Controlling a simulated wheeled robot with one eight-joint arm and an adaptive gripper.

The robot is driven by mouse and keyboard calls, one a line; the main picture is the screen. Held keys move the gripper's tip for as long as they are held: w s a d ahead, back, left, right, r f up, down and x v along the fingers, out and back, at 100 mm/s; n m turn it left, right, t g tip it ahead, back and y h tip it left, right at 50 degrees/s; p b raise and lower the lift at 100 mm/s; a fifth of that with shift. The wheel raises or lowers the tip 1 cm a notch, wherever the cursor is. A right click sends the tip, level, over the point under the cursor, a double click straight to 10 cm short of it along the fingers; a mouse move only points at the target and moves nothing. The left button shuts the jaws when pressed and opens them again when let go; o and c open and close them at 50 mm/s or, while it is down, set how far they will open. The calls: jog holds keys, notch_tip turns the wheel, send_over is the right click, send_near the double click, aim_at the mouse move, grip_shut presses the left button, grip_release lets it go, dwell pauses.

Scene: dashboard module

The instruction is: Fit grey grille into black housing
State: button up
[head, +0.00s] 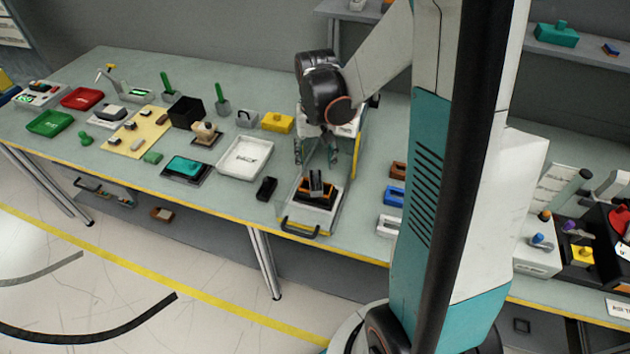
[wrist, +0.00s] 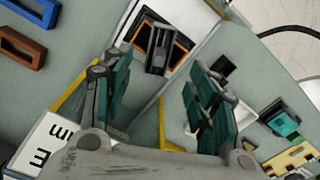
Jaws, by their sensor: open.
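The black housing (head: 304,194) with orange edges lies on a white plate inside the framed station at the table's front edge. It also shows at the top of the wrist view (wrist: 183,52). A dark grey slotted piece, which looks like the grille (head: 316,183), sits over the middle of the housing; it shows in the wrist view (wrist: 159,48) too. I cannot tell whether it is fully seated. My gripper (head: 316,153) is open and empty above the housing, apart from it. Its teal finger pads show spread wide in the wrist view (wrist: 153,88).
The station has clear side walls, yellow edging and a black front handle (head: 300,228). A white tray (head: 245,157) and a small black block (head: 266,188) stand to its left. Brown, blue (head: 394,195) and white frames lie to its right.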

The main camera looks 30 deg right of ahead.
notch_tip(320, 180, down, 2)
jog(key=shift+f, duration=0.1)
jog(key=shift+w+d+f+b, duration=0.1)
jog(key=shift+f+b, duration=0.85)
jog(key=shift+f, duration=1.85)
jog(key=c, duration=1.1)
jog(key=shift+c, duration=0.2)
jog(key=shift+r, duration=0.1)
notch_tip(320, 180, up, 19)
jog(key=p, duration=0.4)
jog(key=n, duration=1.2)
send_over(316, 172)
notch_tip(316, 172, down, 11)
jog(key=shift+w+r, duration=0.1)
jog(key=shift+f+n, duration=0.65)
jog(key=shift+n, duration=0.15)
